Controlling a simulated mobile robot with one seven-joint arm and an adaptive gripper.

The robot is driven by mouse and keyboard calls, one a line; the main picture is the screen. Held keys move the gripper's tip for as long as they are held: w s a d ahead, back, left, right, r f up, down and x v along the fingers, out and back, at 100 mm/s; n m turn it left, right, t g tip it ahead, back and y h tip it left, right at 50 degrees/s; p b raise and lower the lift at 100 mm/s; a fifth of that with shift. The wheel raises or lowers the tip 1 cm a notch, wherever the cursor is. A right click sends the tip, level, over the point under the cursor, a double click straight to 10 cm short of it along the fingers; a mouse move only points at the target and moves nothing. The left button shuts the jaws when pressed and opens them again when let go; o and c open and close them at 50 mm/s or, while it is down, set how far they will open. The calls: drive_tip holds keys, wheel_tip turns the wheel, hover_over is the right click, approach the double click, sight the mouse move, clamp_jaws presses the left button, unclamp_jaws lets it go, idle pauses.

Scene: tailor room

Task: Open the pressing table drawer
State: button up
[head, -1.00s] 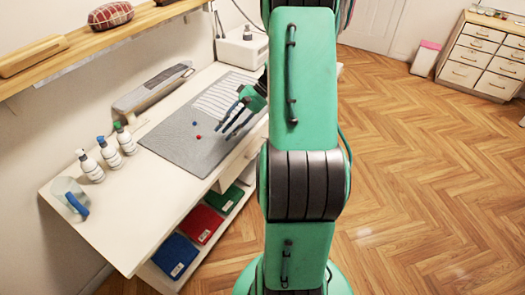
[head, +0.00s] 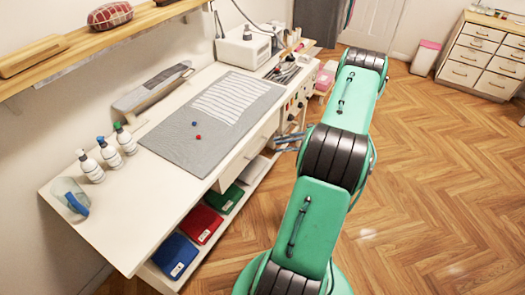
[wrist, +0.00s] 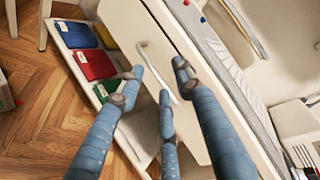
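The pressing table (head: 120,215) is a long white table with a grey pad on top, on the left in the head view. Its white drawer (head: 250,152) is under the tabletop and looks shut; its front (wrist: 132,28) fills the middle of the wrist view. A slim metal handle (wrist: 151,64) is on that front. My gripper (head: 288,143) is in front of the drawer's right part. In the wrist view my gripper (wrist: 157,77) has its blue fingers spread, with the handle showing between their tips. I cannot tell whether they touch it.
An open shelf under the table holds blue (head: 175,256), red (head: 201,224) and green folded items (head: 224,198). Several bottles (head: 108,152) and a jug (head: 70,198) stand on the tabletop. The wooden floor (head: 430,190) to the right is clear.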

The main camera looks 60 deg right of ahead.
drive_tip(key=s+d+f+m+t+h, duration=0.1)
drive_tip(key=s+d+f, duration=0.1)
drive_tip(key=s+f, duration=0.2)
drive_tip(key=shift+d, duration=0.3)
drive_tip(key=shift+w, duration=0.1)
drive_tip(key=b+x, duration=0.1)
drive_tip(key=x, duration=1.2)
drive_tip(key=shift+w+b, duration=0.35)
drive_tip(key=shift+b, duration=0.05)
drive_tip(key=shift+a+r, duration=0.1)
clamp_jaws()
